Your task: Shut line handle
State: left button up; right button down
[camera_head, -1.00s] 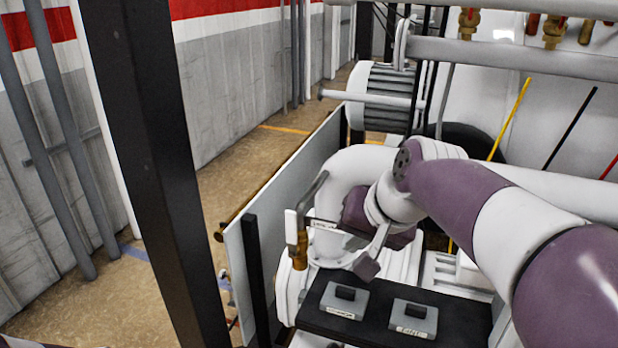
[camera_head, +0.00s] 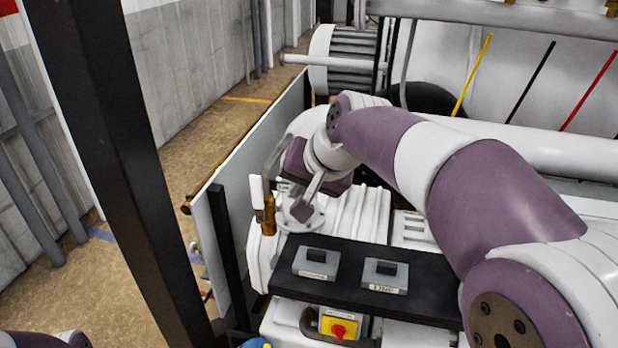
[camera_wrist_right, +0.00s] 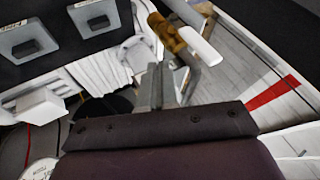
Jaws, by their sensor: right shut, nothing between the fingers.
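The line handle (camera_head: 257,189) is a white lever standing upright on a brass valve (camera_head: 265,213), left of the black panel in the head view. In the right wrist view the white handle (camera_wrist_right: 200,46) and the brass valve (camera_wrist_right: 167,33) show near the top, just beyond the fingers. My right gripper (camera_head: 282,184) is beside the handle, on its right in the head view; its fingertips are partly hidden there. In the wrist view the gripper (camera_wrist_right: 155,80) is shut and empty, and appears apart from the handle. My left gripper is out of view.
A black panel (camera_head: 432,279) with two grey switch boxes is in front of the valve. Below it is a yellow box with a red knob (camera_head: 339,330). A dark post (camera_head: 124,170) and a pale board (camera_head: 265,165) stand to the left. Open floor lies beyond.

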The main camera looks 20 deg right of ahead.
aim_at(258, 200)
jog(key=w+a+p, duration=0.1)
jog(key=w+a+f+p, duration=0.1)
jog(key=a, duration=0.1)
jog(key=shift+w+a, duration=0.3)
jog(key=shift+w, duration=0.1)
